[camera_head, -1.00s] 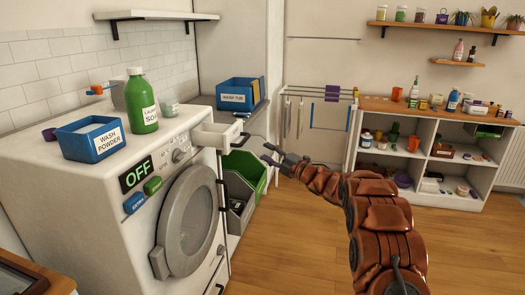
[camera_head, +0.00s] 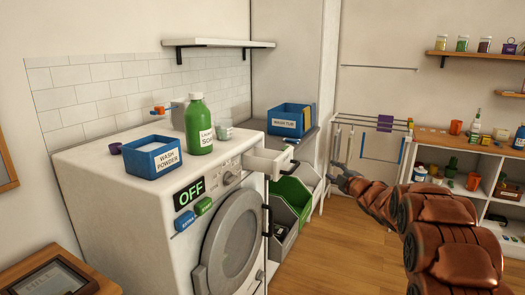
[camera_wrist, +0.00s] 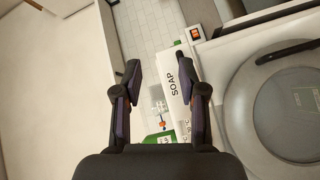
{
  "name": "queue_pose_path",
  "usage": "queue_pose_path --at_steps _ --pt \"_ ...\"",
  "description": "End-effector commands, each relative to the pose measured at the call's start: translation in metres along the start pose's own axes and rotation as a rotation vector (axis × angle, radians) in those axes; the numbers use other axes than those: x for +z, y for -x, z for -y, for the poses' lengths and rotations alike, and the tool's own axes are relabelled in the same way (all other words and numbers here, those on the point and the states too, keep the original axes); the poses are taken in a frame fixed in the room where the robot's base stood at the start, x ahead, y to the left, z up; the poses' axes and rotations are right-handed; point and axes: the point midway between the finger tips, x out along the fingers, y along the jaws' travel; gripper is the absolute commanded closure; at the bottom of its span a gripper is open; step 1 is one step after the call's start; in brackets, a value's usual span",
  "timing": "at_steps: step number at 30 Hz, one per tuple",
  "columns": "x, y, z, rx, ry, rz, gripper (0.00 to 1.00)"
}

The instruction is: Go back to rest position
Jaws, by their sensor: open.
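My gripper (camera_head: 340,172) is open and empty at the end of my brown segmented arm, out in the air right of the washing machine in the head view. In the wrist view my gripper (camera_wrist: 163,82) shows its two dark fingers spread apart. Behind the fingers is the white washing machine drawer with a SOAP label (camera_wrist: 173,87). The washing machine (camera_head: 110,215) stands at the left with its round door shut and its display reading OFF. Its soap drawer (camera_head: 268,162) is pulled out.
On the machine stand a blue wash powder box (camera_head: 153,162), a green soap bottle (camera_head: 199,128) and a small cup (camera_head: 224,129). A blue wash tub (camera_head: 290,125) sits behind. Green and grey bins (camera_head: 291,197) are below. A cube shelf (camera_head: 502,185) is at the right. Wooden floor (camera_head: 330,265) is clear.

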Motion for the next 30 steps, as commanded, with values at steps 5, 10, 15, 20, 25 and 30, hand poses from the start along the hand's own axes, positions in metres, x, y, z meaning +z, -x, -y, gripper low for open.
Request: queue_pose_path --at_steps 5,10,15,20,25,30 --pt "0.006 0.03 -0.017 -0.052 -0.115 0.188 0.59" --pt "0.01 0.07 -0.019 -0.107 -0.242 0.366 0.59" --pt "0.008 0.121 -0.012 -0.166 -0.377 0.54 0.59" --pt "-0.003 0.177 0.004 -0.228 -0.51 0.698 0.59" --pt "-0.022 0.242 0.029 -0.307 -0.651 0.86 0.59" --pt "-0.051 0.312 0.059 -0.397 -0.787 1.017 0.59"
